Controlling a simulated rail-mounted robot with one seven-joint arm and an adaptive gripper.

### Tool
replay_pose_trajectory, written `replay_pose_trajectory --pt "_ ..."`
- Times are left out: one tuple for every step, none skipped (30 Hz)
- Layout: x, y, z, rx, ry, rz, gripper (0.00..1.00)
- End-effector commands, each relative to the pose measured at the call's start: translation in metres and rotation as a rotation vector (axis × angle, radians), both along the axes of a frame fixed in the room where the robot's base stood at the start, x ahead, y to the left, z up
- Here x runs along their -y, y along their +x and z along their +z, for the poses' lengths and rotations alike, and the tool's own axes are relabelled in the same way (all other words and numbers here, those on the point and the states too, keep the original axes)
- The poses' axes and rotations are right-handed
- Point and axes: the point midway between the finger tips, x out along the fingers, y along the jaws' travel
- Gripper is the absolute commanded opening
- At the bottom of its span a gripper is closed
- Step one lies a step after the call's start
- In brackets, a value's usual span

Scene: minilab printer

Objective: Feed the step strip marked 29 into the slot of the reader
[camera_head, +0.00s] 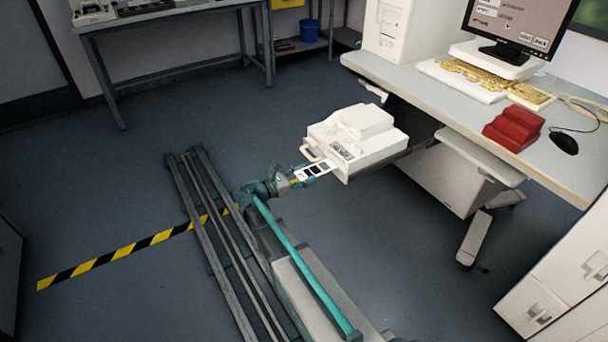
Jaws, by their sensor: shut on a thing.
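The reader (365,138) is a cream-white box with a raised back part, in the middle of the head view. My gripper (309,173) is at the reader's front left side, shut on a step strip (318,168). The strip is white with dark patches, and it reaches from the gripper toward the reader's front. I cannot tell whether its far end is in the slot or just in front of it. The slot and the number on the strip are too small to make out.
A desk (475,120) at the right carries a monitor (515,25), a yellowed keyboard (470,75), a red stepped block (514,128) and a black mouse (563,143). A bench (160,15) stands at the back left. The floor around my rail is clear, with yellow-black tape (120,254).

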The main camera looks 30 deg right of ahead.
Motion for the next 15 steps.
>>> replay_pose_trajectory --pt "0.0018 0.0003 0.0014 0.0 0.0 -0.001 0.48" --pt "0.0028 0.0003 0.0015 0.0 0.0 -0.001 0.48" --pt "0.0042 0.0005 0.0017 0.0 0.0 -0.001 0.48" --pt "0.0052 0.0005 0.0019 0.0 0.0 -0.001 0.48" --pt "0.0062 0.0006 0.0019 0.0 0.0 -0.001 0.48" --pt "0.0072 0.0006 0.0018 0.0 0.0 -0.001 0.48" --pt "0.0078 0.0008 0.0016 0.0 -0.001 -0.001 0.48" --pt "0.0082 0.0008 0.0014 0.001 0.0 -0.001 0.48" --pt "0.0084 0.0007 0.0011 0.001 0.0 -0.001 0.48" --pt "0.0084 0.0007 0.0009 0.001 0.0 0.0 0.48" --pt "0.0084 0.0008 0.0007 0.001 0.0 0.0 0.48" --pt "0.0083 0.0007 0.0006 0.001 0.0 0.0 0.48" --pt "0.0083 0.0007 0.0005 0.001 0.0 0.0 0.48" --pt "0.0083 0.0007 0.0005 0.001 0.0 0.0 0.48" --pt "0.0082 0.0007 0.0005 0.001 0.0 0.0 0.48"
